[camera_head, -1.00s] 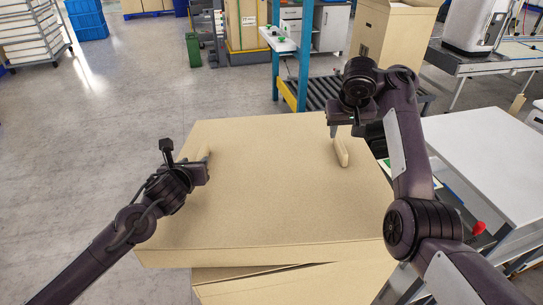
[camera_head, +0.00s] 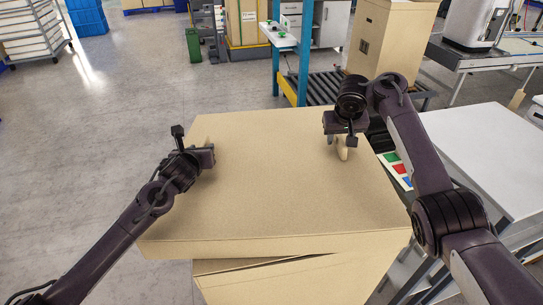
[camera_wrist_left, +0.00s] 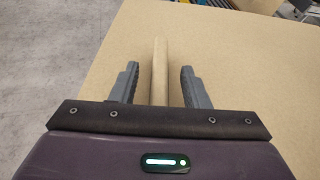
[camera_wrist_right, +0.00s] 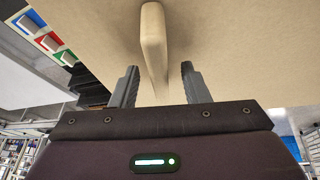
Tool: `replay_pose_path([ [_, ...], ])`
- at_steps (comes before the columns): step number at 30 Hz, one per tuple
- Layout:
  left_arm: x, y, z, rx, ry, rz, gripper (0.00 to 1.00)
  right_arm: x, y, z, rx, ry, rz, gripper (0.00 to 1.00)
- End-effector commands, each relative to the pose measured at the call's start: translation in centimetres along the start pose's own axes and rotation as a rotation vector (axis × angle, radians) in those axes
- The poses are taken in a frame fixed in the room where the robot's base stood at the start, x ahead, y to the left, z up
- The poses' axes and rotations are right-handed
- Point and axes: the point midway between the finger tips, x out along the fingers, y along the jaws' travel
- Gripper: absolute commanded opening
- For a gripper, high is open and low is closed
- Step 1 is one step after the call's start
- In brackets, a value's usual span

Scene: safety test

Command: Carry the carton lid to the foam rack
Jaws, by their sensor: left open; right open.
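The tan carton lid (camera_head: 270,190) lies flat and wide over a tan carton (camera_head: 300,285), with a raised handle near each side. My left gripper (camera_head: 207,158) is open at the left handle; in the left wrist view the handle (camera_wrist_left: 160,62) stands between the two fingers, apart from both. My right gripper (camera_head: 343,140) is open at the right handle (camera_head: 343,154); in the right wrist view this handle (camera_wrist_right: 153,35) reaches in between the open fingers. I cannot make out a foam rack for certain.
A white table (camera_head: 490,150) stands close on the right. A roller conveyor (camera_head: 325,88) and a tall carton (camera_head: 388,40) stand behind. The floor at left is clear.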

Motion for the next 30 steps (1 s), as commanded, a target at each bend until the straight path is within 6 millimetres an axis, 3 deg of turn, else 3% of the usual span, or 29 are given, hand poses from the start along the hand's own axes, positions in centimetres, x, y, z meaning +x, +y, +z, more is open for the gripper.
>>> replay_pose_path([
  [14,0.96,-0.01,-0.02,0.001,0.000,0.000,0.41,0.99,0.11,-0.02,0.000,0.002,0.002,0.41],
  [23,0.94,0.00,-0.03,0.001,0.000,0.000,0.01,0.97,0.09,-0.02,0.000,0.002,0.001,0.01],
  [30,0.94,0.01,-0.02,0.001,0.000,0.000,0.00,0.95,0.08,-0.03,0.000,0.002,0.001,0.00],
])
